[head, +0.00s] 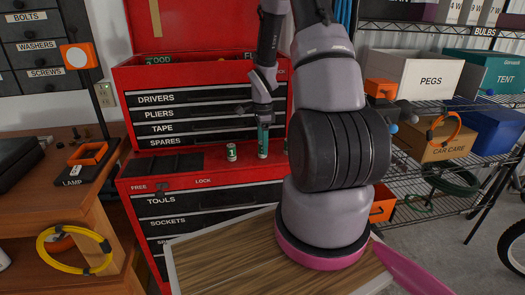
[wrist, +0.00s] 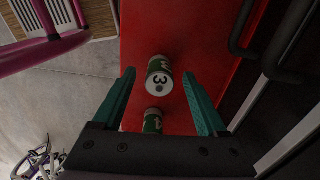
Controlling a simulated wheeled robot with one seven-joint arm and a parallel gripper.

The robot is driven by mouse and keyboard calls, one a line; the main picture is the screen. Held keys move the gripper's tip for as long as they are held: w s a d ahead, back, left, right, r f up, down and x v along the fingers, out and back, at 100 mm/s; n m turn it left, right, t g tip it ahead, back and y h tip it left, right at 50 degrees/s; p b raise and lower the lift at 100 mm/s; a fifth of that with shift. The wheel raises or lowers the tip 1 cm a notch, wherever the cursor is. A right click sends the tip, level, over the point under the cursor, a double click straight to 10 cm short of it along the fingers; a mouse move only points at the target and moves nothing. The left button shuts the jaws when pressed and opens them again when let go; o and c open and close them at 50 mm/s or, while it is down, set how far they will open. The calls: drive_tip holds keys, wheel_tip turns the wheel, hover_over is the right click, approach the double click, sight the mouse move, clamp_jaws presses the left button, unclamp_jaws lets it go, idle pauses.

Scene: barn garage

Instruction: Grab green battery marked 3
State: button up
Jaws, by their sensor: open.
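The green and white battery marked 3 (wrist: 160,84) stands on the red top of the tool chest in the wrist view, its numbered end facing the camera. My gripper (wrist: 158,73) is open, with one teal finger on each side of this battery and visible gaps between. In the head view my gripper (head: 263,152) points down at the red chest's ledge; I cannot make out battery 3 there. A second green and white battery (wrist: 153,122) lies closer to the gripper's palm in the wrist view, its mark partly hidden. In the head view a green battery marked 1 (head: 231,152) stands left of my gripper.
The red tool chest (head: 205,195) has a black mat (head: 170,163) on its ledge and a drawer stack (head: 200,112) behind. Dark pipe-like bars (wrist: 268,45) run at the right in the wrist view. A wooden bench (head: 50,190) stands left, wire shelves with boxes right.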

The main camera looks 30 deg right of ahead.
drive_tip(key=shift+f, duration=0.15)
clamp_jaws()
